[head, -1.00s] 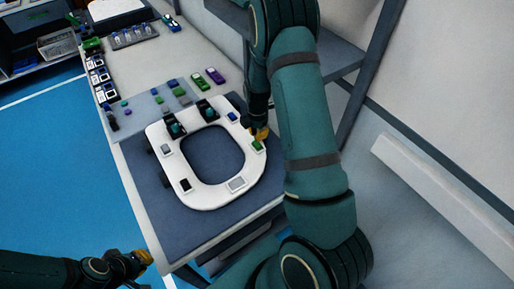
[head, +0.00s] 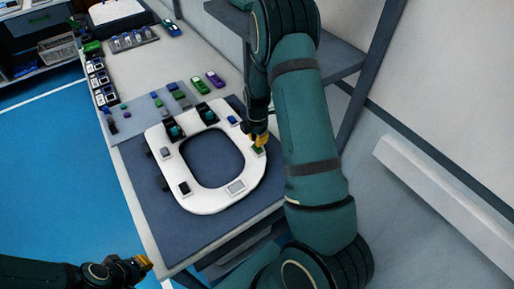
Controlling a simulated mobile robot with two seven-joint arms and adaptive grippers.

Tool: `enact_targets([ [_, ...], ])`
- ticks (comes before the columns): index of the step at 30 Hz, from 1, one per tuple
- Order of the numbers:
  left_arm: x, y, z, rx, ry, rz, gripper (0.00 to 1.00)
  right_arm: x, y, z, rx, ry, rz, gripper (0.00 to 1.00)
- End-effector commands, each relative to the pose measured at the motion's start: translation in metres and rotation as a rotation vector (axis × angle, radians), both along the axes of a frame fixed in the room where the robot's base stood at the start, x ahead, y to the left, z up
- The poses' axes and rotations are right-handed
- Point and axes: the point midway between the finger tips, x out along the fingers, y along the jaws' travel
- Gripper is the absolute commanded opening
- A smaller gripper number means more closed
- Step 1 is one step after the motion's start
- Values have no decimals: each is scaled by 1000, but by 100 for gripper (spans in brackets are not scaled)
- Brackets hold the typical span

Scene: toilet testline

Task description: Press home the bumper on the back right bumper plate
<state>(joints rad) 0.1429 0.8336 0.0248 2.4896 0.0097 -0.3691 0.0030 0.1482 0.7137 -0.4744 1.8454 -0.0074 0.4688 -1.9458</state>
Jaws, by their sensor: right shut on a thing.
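The white toilet seat (head: 206,199) lies on a dark mat with several small plates and bumpers around its ring. A green bumper (head: 258,150) is at the ring's right side, on a pale plate. My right gripper (head: 260,141) is right over it, yellow fingertips down at the bumper and shut on it. The fingers hide part of the bumper, and I cannot tell whether it is fully seated. A blue bumper (head: 233,120) sits farther back on the ring. My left gripper (head: 146,263) is away from the seat at lower left; its jaw opening cannot be made out.
A grey board (head: 135,123) with small coloured parts lies behind the seat. Green and purple toy-like parts (head: 215,80) lie beside it. A row of black-and-white parts (head: 97,75) lines the table's left edge. A shelf frame (head: 372,70) stands at the right.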

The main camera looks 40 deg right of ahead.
Motion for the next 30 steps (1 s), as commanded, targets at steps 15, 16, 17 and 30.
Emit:
enact_targets([
  [15,0,0,0,0,0,0,0,0,0,0,0,0,0,0],
  [16,0,0,0,0,0,0,0,0,0,0,0,0,0,0],
  [17,0,0,0,0,0,0,0,0,0,0,0,0,0,0],
  [30,0,0,-5,0,0,0,0,0,0,-6,0,0,-1,0],
])
